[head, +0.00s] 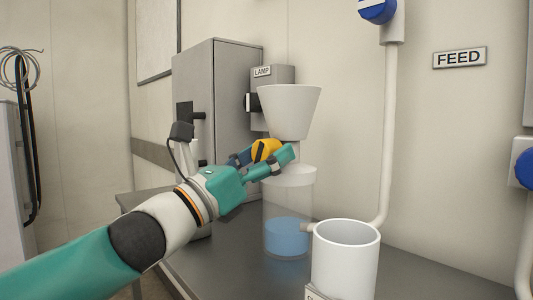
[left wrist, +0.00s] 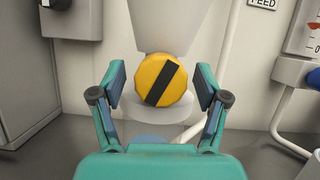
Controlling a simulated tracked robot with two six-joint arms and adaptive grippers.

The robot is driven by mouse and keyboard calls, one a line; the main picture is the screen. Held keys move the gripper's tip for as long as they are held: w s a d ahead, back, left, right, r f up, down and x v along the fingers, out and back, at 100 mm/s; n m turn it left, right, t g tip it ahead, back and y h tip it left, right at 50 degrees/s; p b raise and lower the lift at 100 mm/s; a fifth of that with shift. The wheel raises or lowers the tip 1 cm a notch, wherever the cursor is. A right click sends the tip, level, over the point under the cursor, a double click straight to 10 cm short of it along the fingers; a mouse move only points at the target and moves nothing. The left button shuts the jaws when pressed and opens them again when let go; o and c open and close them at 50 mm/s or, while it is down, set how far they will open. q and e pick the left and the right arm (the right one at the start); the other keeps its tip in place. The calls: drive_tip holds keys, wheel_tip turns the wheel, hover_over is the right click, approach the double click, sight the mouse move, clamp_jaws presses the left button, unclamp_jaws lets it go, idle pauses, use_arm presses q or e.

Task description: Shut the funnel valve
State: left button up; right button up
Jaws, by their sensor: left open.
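The funnel (head: 289,108) is a pale grey cone above a clear vessel (head: 289,210) with blue liquid in its lower part. The funnel valve (head: 265,150) is a round yellow knob below the cone, partly hidden by my gripper in the head view. In the left wrist view the yellow knob (left wrist: 154,68) faces me, with a black bar (left wrist: 162,82) tilted from upper right to lower left. My left gripper (head: 279,158) is open, and in the left wrist view its fingers stand on both sides of the knob, apart from it. My right gripper is not in view.
A white cup (head: 346,235) stands right of the vessel on the dark bench (head: 420,265). A grey cabinet (head: 222,90) and a box labelled LAMP (head: 285,75) stand behind. A white pipe (head: 387,130) with a blue knob (head: 377,10) runs up the wall near the FEED sign (head: 459,58).

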use_arm(q)
drive_tip(key=c, duration=1.2)
drive_tip(key=shift+o, duration=0.2)
drive_tip(key=m+g+h, duration=0.1)
drive_tip(key=m, duration=0.1)
drive_tip(key=m+g+h, duration=0.1)
drive_tip(key=m, duration=0.2)
drive_tip(key=shift+w+r+m+p, duration=0.1)
drive_tip(key=shift+r+m+p, duration=0.05)
drive_tip(key=shift+m+p, duration=0.2)
drive_tip(key=m+g, duration=0.1)
drive_tip(key=m, duration=0.1)
drive_tip(key=shift+m+g+h, duration=0.35)
drive_tip(key=shift+g+h, duration=0.05)
drive_tip(key=o, duration=1.2)
drive_tip(key=shift+c, duration=0.2)
